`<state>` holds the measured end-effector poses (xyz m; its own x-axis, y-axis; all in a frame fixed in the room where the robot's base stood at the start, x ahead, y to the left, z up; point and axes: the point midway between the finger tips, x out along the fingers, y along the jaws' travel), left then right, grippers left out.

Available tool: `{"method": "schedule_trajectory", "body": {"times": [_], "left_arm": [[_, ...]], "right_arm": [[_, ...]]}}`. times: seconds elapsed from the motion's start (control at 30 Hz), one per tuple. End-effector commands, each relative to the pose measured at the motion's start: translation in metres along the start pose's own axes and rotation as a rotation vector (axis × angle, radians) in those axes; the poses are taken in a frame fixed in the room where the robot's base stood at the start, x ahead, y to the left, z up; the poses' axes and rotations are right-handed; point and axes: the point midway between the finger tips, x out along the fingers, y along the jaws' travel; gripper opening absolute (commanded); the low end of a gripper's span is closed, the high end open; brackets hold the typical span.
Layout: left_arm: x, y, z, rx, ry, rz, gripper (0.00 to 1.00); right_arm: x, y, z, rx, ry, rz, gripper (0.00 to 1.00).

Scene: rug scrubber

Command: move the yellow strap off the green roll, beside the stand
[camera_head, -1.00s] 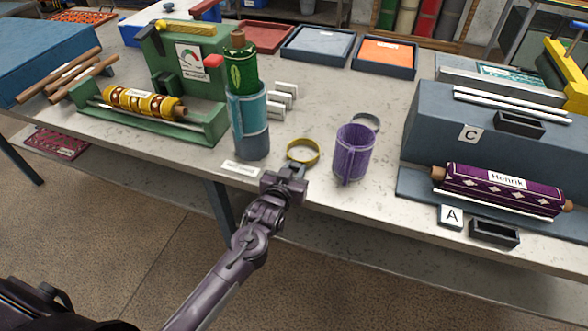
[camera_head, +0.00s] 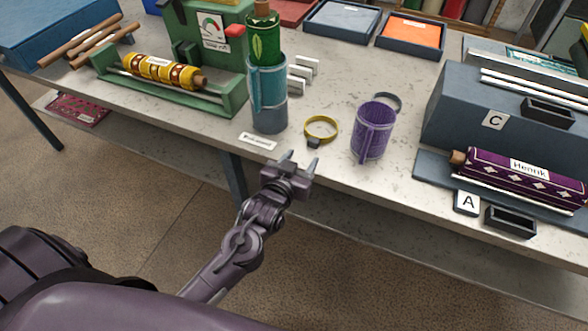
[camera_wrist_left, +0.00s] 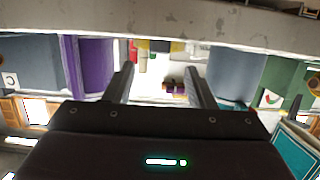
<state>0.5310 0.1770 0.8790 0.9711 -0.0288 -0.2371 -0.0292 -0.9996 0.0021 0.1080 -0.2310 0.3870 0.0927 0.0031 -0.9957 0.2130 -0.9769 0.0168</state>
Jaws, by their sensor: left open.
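The yellow strap (camera_head: 321,129) is a closed ring with a dark buckle, lying on the table, apart from the roll. The green roll (camera_head: 263,40) stands upright, its wooden core end showing on top. Its lower part is inside a teal and grey upright cylinder (camera_head: 269,108), which looks like the stand. The strap lies just right of this cylinder. My left gripper (camera_head: 300,160) is open and empty, in front of the strap near the table's front edge. Its fingers (camera_wrist_left: 159,84) frame the gap in the left wrist view, where I cannot clearly make out the strap. My right gripper is out of view.
A purple cylinder (camera_head: 372,133) stands right of the strap, with a grey ring (camera_head: 387,102) behind it. White blocks (camera_head: 301,77) stand behind. A white label (camera_head: 258,141) lies before the cylinder. A green rack (camera_head: 170,98) is left; a grey-blue unit (camera_head: 455,109) is right.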

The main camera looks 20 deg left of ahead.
Motion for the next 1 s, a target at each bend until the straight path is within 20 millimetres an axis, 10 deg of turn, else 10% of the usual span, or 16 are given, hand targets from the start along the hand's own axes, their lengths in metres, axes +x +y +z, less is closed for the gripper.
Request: {"method": "schedule_trajectory", "body": {"times": [0.3, 0.67, 0.77, 1.0], "left_arm": [[-0.04, 0.0, 0.0, -0.001, -0.001, 0.0, 0.5], [-0.04, 0.0, 0.011, 0.006, -0.02, 0.0, 0.5], [-0.032, -0.001, 0.055, 0.03, -0.096, 0.002, 0.5], [-0.046, -0.014, 0.274, 0.124, -0.481, 0.025, 0.5]], "right_arm": [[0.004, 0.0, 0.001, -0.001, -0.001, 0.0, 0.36], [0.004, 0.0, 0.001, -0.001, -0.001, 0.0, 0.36], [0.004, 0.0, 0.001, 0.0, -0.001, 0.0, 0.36], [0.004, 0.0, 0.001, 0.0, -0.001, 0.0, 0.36]]}}
